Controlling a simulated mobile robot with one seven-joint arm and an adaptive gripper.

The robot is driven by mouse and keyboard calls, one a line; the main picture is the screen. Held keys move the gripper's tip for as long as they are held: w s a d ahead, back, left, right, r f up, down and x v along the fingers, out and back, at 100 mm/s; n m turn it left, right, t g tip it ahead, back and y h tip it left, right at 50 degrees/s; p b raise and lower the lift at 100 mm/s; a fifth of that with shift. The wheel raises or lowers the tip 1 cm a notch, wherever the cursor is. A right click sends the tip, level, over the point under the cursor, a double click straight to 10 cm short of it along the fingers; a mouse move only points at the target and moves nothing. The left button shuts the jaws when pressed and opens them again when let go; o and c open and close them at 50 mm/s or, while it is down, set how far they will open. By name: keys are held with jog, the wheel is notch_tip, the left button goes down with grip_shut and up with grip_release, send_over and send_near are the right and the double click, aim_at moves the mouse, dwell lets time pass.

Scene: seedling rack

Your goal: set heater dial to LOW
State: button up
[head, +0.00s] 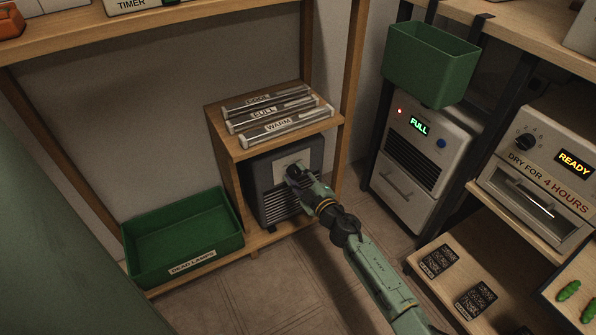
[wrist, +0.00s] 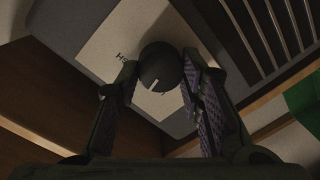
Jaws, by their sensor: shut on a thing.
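The heater (head: 265,190) is a dark grey box with a pale vent grille, standing in a wooden cubby. Its dial (wrist: 158,66) is a round black knob with a white pointer line, on a pale plate (wrist: 105,48). In the wrist view the pointer slants to the lower left. Part of a label starting with H shows left of the knob, and a small mark shows below it; other lettering is hidden or unreadable. My gripper (wrist: 161,74) is shut on the dial, one finger on each side. In the head view my gripper (head: 297,177) covers the dial.
Lamp tubes (head: 276,122) labelled COOL, FULL and WARM lie on the cubby top. A green DEAD LAMPS tray (head: 185,262) sits to the left. A dehumidifier (head: 418,165) reading FULL and a dryer (head: 540,165) reading READY stand right. Floor before the heater is clear.

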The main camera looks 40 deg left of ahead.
jog(key=n, duration=0.5)
jog(key=shift+s+n+b, duration=0.1)
jog(key=shift+n+b, duration=0.2)
jog(key=shift+n, duration=0.1)
jog(key=shift+a, duration=0.1)
dwell(0.3)
jog(key=o, duration=1.2)
jog(key=shift+c, duration=0.2)
jog(key=shift+s+d+t, duration=0.15)
jog(key=shift+d+t, duration=0.15)
jog(key=shift+d, duration=0.35)
jog(key=v, duration=1)
jog(key=shift+s+d, duration=0.2)
jog(key=shift+d, duration=0.15)
jog(key=shift+r, duration=0.15)
